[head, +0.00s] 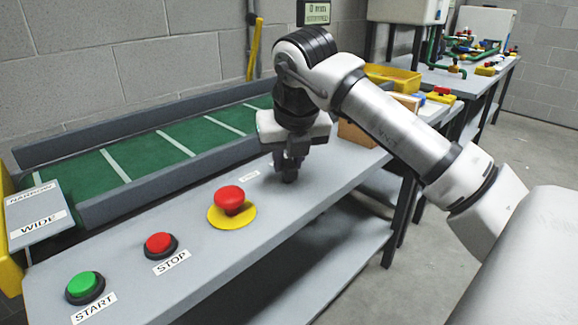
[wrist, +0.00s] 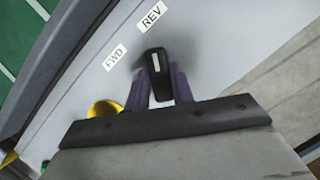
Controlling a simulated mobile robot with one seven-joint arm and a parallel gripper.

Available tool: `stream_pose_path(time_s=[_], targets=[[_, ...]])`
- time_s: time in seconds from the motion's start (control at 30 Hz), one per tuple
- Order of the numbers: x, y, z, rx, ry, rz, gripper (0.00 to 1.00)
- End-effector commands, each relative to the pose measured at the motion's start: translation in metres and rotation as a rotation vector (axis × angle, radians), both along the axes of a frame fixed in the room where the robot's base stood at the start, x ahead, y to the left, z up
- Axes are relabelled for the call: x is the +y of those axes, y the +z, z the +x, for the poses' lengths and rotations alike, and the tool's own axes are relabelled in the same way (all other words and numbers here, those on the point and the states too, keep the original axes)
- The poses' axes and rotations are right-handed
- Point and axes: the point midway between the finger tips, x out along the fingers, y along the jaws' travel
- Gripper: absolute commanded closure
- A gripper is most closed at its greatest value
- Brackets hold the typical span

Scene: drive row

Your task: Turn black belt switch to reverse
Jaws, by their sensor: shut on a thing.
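The black belt switch (wrist: 158,72), a knob with a white line on top, shows in the wrist view. Its white line points up the picture, roughly at the REV label (wrist: 152,15) rather than the FWD label (wrist: 115,57) to its upper left. My gripper (wrist: 160,88) is shut on the switch, one dark finger on each side. In the head view my gripper (head: 289,170) points down at the grey bench top, behind and right of the yellow-ringed red button. The switch cannot be made out there behind the fingers.
The bench (head: 255,233) carries a green START button (head: 84,286), a red STOP button (head: 160,244) and a red mushroom button (head: 230,197). A green belt (head: 160,148) with raised grey sides runs behind. A cardboard box (head: 358,133) and yellow bin (head: 392,78) stand beyond my arm.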

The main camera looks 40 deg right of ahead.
Motion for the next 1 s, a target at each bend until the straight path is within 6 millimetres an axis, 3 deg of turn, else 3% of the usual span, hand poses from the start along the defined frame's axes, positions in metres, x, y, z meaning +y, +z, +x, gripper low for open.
stream_pose_path(time_s=[0.4, 1.0], targets=[[0.0011, -0.0007, 0.0004, 0.002, -0.226, 0.001, 0.99], [0.0013, 0.0001, 0.0005, 0.002, -0.272, 0.001, 0.99]])
